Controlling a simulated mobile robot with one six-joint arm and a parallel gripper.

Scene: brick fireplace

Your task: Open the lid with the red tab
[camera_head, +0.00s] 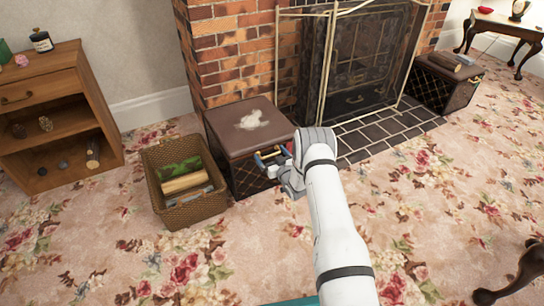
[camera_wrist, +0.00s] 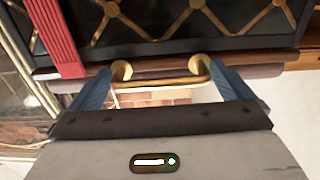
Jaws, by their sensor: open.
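A dark box with a brown lid (camera_head: 232,128) stands beside the brick fireplace, its lid down. In the wrist view, a ribbed red tab (camera_wrist: 56,38) lies over the lid edge and the dark lattice front. A brass handle (camera_wrist: 165,82) is mounted on the lid edge (camera_wrist: 160,63). My gripper (camera_head: 270,157) is at the front of this box. Its blue fingers (camera_wrist: 165,88) are open, one near each end of the handle, not closed on it. I cannot make out the red tab in the head view, where my gripper and arm cover that part.
A whitish item (camera_head: 252,120) lies on the lid. A wicker basket (camera_head: 180,214) with logs stands close left of the box. A gold-framed fire screen (camera_head: 330,60) is behind my arm. A second dark box (camera_head: 430,88) stands to the right.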

